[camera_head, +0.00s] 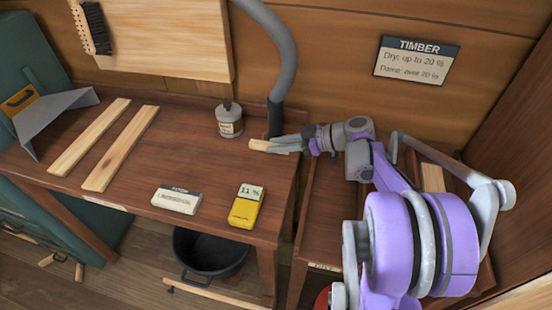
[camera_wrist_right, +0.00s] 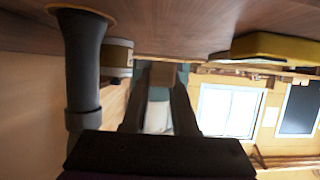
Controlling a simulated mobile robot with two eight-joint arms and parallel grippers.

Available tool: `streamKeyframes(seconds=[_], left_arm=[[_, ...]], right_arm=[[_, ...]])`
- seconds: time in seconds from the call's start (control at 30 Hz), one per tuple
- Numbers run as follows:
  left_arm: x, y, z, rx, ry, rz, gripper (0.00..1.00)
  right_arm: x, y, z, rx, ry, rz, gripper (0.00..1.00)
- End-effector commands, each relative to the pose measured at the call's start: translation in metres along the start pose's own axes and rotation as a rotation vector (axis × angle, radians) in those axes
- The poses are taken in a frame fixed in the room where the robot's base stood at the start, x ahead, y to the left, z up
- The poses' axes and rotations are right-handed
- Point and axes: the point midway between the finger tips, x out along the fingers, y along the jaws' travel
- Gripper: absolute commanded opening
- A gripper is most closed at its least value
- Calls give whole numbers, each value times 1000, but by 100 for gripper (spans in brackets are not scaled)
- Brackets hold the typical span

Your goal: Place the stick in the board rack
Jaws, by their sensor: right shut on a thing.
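My right gripper (camera_head: 285,146) reaches in from the right over the bench's right end, close to the grey hose end. It is shut on a pale wooden stick (camera_head: 261,146), whose short end sticks out to the left of the fingertips; the fingers hide the rest. In the right wrist view the fingers (camera_wrist_right: 160,95) show with a brown piece (camera_wrist_right: 162,75) between their tips. A trough-like wooden stand (camera_head: 325,205) with a label on its front edge stands right of the bench; I cannot tell if it is the board rack. My left gripper is out of view.
Two pale planks (camera_head: 90,137) lie at the bench's left. A grey canister (camera_head: 229,120), a white labelled block (camera_head: 177,199) and a yellow meter (camera_head: 246,207) stand on it. The hose (camera_head: 284,60) hangs behind the gripper. The bench middle is clear. A black bucket (camera_head: 210,255) is below.

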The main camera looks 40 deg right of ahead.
Motion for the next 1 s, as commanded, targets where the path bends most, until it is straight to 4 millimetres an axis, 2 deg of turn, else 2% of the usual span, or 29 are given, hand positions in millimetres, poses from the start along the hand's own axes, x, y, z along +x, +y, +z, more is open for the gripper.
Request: streamKeyframes(seconds=[0.3,0.7,0.73,0.8,0.9,1.0], left_arm=[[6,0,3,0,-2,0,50],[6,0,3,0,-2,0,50],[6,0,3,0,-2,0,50],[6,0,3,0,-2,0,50],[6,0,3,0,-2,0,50],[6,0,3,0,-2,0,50]], right_arm=[[17,0,40,0,0,-1,0],[20,0,47,0,0,0,0],[20,0,47,0,0,0,30],[20,0,47,0,0,0,42],[20,0,46,0,0,0,56],[20,0,46,0,0,0,56]])
